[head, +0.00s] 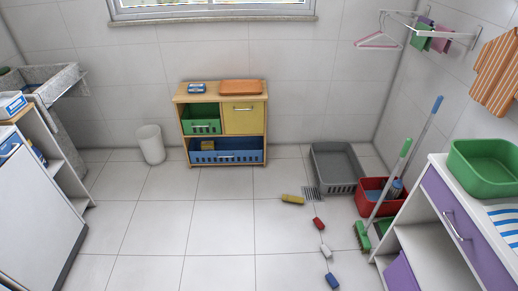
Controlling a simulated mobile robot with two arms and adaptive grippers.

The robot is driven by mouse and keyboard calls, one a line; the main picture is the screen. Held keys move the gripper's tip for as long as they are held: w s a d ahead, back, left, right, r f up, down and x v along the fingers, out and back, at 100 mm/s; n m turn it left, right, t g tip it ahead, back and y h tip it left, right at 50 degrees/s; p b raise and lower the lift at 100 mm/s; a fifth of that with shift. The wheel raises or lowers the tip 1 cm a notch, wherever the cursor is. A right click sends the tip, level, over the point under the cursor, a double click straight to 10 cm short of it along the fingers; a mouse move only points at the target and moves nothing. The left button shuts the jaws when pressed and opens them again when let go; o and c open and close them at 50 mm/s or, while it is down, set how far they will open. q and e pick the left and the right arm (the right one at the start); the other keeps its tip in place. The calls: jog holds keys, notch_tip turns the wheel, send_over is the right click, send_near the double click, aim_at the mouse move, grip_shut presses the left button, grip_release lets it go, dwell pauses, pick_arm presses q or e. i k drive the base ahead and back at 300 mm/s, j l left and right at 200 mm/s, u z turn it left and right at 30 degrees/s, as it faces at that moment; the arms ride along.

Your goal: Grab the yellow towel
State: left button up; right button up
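I cannot make out a clear yellow towel. A small yellow item (292,199) lies on the tiled floor near the drain; it is too small to tell whether it is cloth. Folded cloths in green (421,42) and pink (441,40), with a bit of purple, hang on the wall rack (460,36) at upper right. An orange and white striped cloth (495,75) hangs on the right wall. Neither of my grippers is in view.
Small red (318,223), white (326,250) and blue (332,281) items lie on the floor. A grey crate (338,165), red bin (370,202), broom (385,197) and purple-drawer counter (466,227) stand at right. A wooden cabinet (222,138) stands at back.

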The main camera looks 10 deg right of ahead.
aim_at(290, 199)
jog(key=i+z, duration=0.2)
jog(key=i, duration=0.25)
jog(key=i+j+z, duration=0.2)
jog(key=i, duration=0.2)
jog(key=i+j+z, duration=0.25)
jog(key=i, duration=0.2)
jog(key=i+j+z, duration=0.2)
jog(key=i, duration=0.2)
